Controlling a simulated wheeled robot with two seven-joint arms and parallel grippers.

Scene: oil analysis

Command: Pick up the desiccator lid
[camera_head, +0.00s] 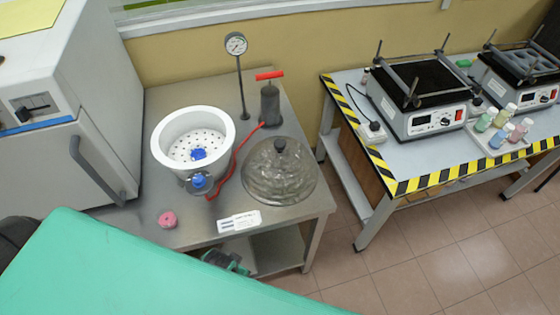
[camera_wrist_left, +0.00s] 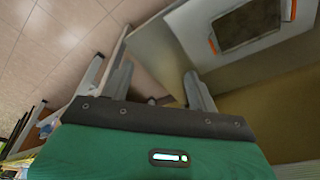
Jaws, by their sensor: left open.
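The desiccator lid (camera_head: 280,172) is a clear, ribbed glass dome with a dark knob (camera_head: 280,145) on top. It rests dome-up on the right part of the metal table (camera_head: 240,95) in the head view. The white desiccator bowl (camera_head: 193,138) stands open to its left, with a perforated plate and a small blue object inside. My left gripper (camera_wrist_left: 158,87) shows in the left wrist view, its two fingers spread apart and nothing between them. The lid is not visible in that view. My right gripper is in neither view.
A pressure gauge (camera_head: 236,44) on a thin stand and a hand pump (camera_head: 270,103) with a red hose stand behind the lid. A white label card (camera_head: 239,222) and a pink object (camera_head: 168,219) lie in front. A large grey appliance (camera_head: 60,120) is at left.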

